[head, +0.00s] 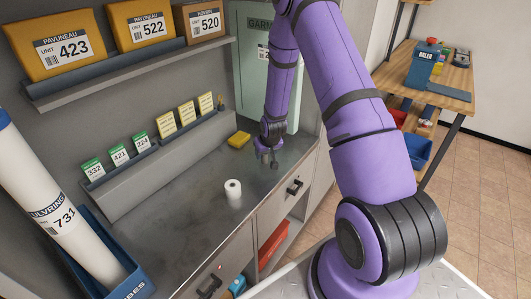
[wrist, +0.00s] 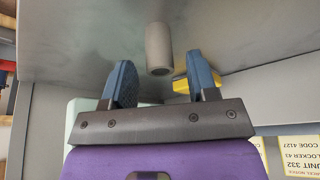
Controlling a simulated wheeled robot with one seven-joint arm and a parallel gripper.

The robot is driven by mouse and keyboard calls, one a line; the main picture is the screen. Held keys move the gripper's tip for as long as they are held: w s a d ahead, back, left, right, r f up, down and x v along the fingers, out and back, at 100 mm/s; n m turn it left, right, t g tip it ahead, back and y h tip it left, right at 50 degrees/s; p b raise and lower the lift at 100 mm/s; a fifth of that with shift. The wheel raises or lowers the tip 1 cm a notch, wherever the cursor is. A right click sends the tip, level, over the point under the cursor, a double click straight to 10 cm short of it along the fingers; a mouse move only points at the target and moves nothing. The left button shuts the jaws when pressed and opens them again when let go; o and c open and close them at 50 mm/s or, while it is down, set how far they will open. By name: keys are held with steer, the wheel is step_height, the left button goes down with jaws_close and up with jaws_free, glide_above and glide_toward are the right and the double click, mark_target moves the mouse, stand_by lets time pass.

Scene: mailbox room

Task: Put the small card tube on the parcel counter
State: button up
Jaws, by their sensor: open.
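The small card tube (head: 233,189) stands upright on the grey metal counter (head: 190,218), a short white cylinder with a dark hole in its top. My gripper (head: 267,160) is above the counter, to the right of and farther back than the tube, not touching it. In the wrist view the tube (wrist: 158,45) shows grey, beyond and between the two blue fingers of my open, empty gripper (wrist: 159,62). The pictures do not label which surface is the parcel counter; a wooden bench (head: 449,77) also stands at the back right.
A yellow block (head: 238,140) lies farther back on the metal counter. A long tube (head: 52,203) marked 731 leans in a blue bin (head: 133,283) at left. Boxes (head: 61,47) fill a shelf above. A blue box (head: 422,66) and dark flat item (head: 448,93) occupy the bench.

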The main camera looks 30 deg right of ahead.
steer(key=s+a+r, duration=0.3)
steer(key=s+r, duration=0.2)
steer(key=r, duration=0.7)
steer(key=s+a+r+n, duration=0.1)
steer(key=s+a+r, duration=0.3)
steer(key=r, duration=0.8)
steer(key=s+a+r, duration=0.3)
steer(key=s+r, duration=0.3)
steer(key=r, duration=0.6)
steer(key=s+a+r, duration=0.1)
steer(key=s+r, duration=0.2)
steer(key=s, duration=0.3)
steer(key=s+a+r+n, duration=0.1)
steer(key=s+a+r, duration=0.1)
steer(key=s, duration=0.5)
steer(key=s+a+r+y, duration=0.1)
steer(key=s+a+r, duration=0.1)
steer(key=s+r, duration=0.2)
steer(key=shift+s+a+r+t, duration=0.2)
steer(key=shift+s+r+t, duration=0.15)
steer(key=shift+s, duration=0.85)
